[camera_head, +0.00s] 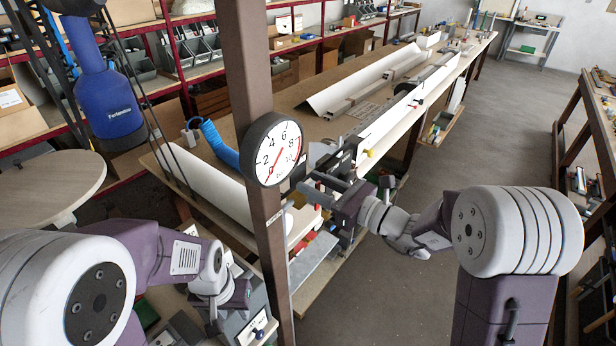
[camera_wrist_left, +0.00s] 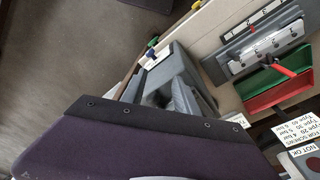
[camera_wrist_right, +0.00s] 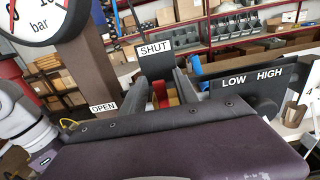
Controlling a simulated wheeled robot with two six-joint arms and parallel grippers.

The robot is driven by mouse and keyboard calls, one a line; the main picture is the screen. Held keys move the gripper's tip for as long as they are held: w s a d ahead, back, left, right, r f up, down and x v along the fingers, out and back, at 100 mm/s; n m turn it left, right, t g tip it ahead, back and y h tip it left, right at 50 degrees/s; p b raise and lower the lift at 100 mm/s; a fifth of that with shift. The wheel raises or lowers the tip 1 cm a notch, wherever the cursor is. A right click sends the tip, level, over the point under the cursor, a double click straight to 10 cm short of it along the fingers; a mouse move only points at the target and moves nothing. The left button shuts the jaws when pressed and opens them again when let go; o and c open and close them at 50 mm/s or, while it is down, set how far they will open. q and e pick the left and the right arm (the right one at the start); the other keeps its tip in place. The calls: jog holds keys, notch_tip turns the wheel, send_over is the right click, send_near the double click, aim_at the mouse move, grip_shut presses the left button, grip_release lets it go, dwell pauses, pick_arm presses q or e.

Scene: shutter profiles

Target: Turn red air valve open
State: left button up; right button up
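A red piece (camera_wrist_right: 160,91), which looks like the air valve's handle, shows between my right gripper's fingers, just below the SHUT sign (camera_wrist_right: 155,48). The OPEN sign (camera_wrist_right: 103,107) is lower left of it. My right gripper (camera_wrist_right: 160,85) is open, with a finger on each side of the red piece; I cannot tell whether they touch it. In the head view my right gripper (camera_head: 312,188) is beside the brown post (camera_head: 262,225), and the valve cannot be made out. My left gripper (camera_wrist_left: 155,75) looks open and empty, low at the left.
A round pressure gauge (camera_head: 276,150) is fixed to the post, its red needle near 0. A LOW/HIGH panel (camera_wrist_right: 255,82) stands right of the valve. The left wrist view shows a green-and-red tray (camera_wrist_left: 277,87) and a grey numbered holder (camera_wrist_left: 255,42). The long workbench (camera_head: 300,105) extends behind.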

jog(key=shift+s+d+r, duration=0.15)
jog(key=shift+s+d, duration=0.2)
jog(key=shift+d, duration=0.15)
jog(key=c, duration=0.6)
jog(key=shift+a, duration=0.1)
grip_shut()
jog(key=shift+w, duration=0.1)
